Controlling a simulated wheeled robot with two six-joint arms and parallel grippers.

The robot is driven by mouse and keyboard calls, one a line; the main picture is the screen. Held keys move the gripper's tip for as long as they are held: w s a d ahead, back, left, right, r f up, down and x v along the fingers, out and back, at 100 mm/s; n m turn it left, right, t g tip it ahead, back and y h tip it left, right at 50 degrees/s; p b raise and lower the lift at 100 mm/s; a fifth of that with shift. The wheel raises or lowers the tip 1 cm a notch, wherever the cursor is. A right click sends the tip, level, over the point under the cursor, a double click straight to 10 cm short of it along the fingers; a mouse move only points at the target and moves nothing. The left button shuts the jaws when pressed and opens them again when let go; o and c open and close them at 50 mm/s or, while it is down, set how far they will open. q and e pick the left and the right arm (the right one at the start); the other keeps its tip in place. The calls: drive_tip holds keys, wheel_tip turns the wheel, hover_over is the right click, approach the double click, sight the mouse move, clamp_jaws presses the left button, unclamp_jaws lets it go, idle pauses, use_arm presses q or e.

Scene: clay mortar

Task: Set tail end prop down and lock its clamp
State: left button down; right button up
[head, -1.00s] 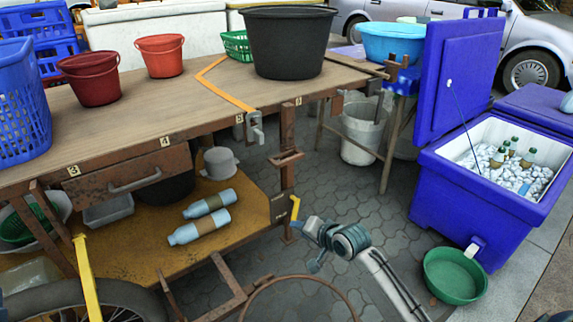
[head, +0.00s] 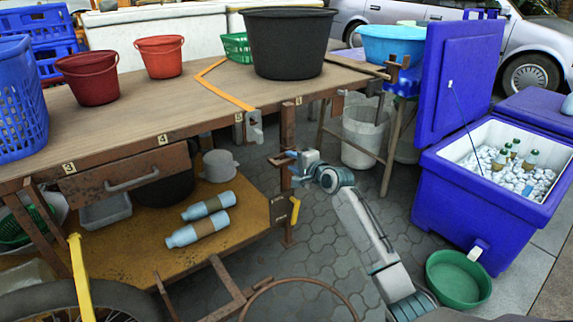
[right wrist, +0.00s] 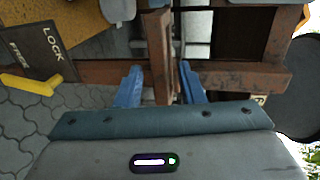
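The tail end prop is a rusty brown upright post (head: 287,205) under the cart's near right corner, with a short crosspiece higher up. I cannot tell whether its foot touches the paving. A dark clamp plate (head: 279,210) with a yellow lever (head: 295,210) sits beside the post. In the right wrist view the plate (right wrist: 37,48) reads LOCK, and the lever (right wrist: 27,84) is at its lower edge. My right gripper (head: 290,167) is at the crosspiece. In the wrist view its blue fingers (right wrist: 160,87) are open on either side of a brown bar (right wrist: 160,60), with gaps showing. My left gripper is out of view.
The cart top (head: 130,110) holds buckets, a black tub (head: 288,45) and a blue basket. Two bottles (head: 203,219) lie on its lower shelf. A blue cooler (head: 455,200) and green basin (head: 458,278) stand right.

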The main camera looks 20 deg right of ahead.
drive_tip(key=shift+b+x, duration=0.5)
drive_tip(key=shift+x, duration=1.4)
clamp_jaws()
